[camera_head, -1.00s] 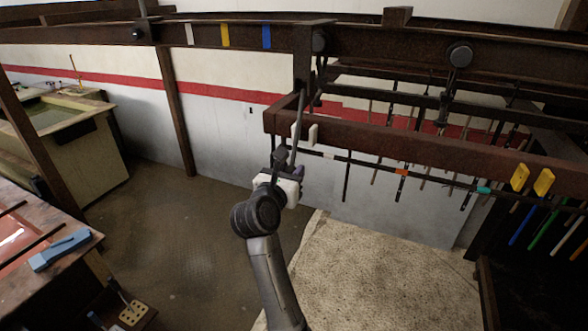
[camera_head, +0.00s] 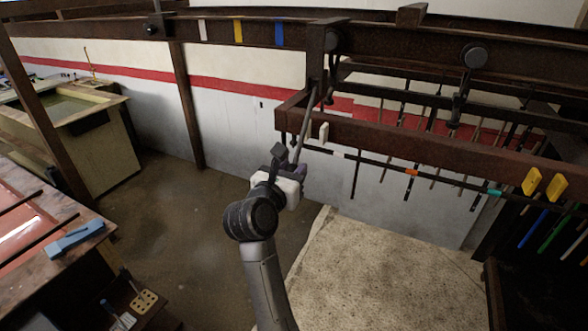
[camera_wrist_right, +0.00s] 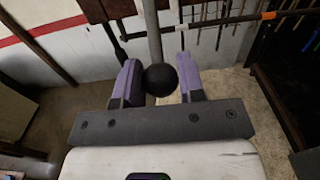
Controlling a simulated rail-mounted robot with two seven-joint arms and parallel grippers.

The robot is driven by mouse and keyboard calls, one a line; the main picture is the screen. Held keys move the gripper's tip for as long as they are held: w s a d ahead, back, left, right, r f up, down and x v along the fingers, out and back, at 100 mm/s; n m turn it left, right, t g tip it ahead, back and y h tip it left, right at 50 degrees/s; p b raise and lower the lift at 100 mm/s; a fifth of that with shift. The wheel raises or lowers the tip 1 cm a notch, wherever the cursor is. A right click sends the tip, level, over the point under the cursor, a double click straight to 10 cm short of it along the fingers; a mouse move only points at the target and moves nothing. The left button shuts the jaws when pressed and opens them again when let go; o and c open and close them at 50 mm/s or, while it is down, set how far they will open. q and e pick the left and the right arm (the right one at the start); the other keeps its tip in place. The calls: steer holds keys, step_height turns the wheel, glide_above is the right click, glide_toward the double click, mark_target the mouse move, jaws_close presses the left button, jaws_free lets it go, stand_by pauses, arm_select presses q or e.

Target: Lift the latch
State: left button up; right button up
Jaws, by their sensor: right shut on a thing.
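The latch shows as a grey lever rod (camera_head: 307,112) that hangs from the end of the rusty rack beam, with its lower end tilted left. In the right wrist view its black ball knob (camera_wrist_right: 161,81) sits between the two purple-padded fingers. My right gripper (camera_head: 289,162) is shut on this knob at the lower end of the rod. The fingers (camera_wrist_right: 158,72) stand on both sides of the ball. In the head view the knob is hidden by the gripper. My left gripper is not in view.
The rusty beam (camera_head: 420,148) runs right from the latch, with yellow tabs (camera_head: 544,184) near its far end. A thin dark bar with coloured bands (camera_head: 411,172) runs below it. A bench with a blue tool (camera_head: 75,238) stands left. Floor below the gripper is clear.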

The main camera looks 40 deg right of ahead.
steer(key=shift+s+a+r+p, duration=0.2)
steer(key=shift+s+a+r, duration=0.1)
steer(key=shift+a+r, duration=0.3)
steer(key=shift+s+a+r+p, duration=0.25)
steer(key=shift+a+r, duration=0.25)
steer(key=shift+r, duration=0.2)
steer(key=shift+s+a+r+p, duration=0.25)
steer(key=shift+a+r, duration=0.15)
steer(key=shift+r, duration=0.2)
steer(key=shift+s+a+r+p, duration=0.15)
steer(key=shift+a+r+p, duration=0.2)
steer(key=shift+r, duration=0.25)
steer(key=shift+s+a+r+p, duration=0.2)
steer(key=shift+a+r, duration=0.25)
steer(key=shift+r, duration=0.15)
steer(key=o, duration=0.6)
steer(key=shift+d, duration=0.25)
steer(key=shift+c, duration=0.2)
steer(key=shift+o, duration=1.4)
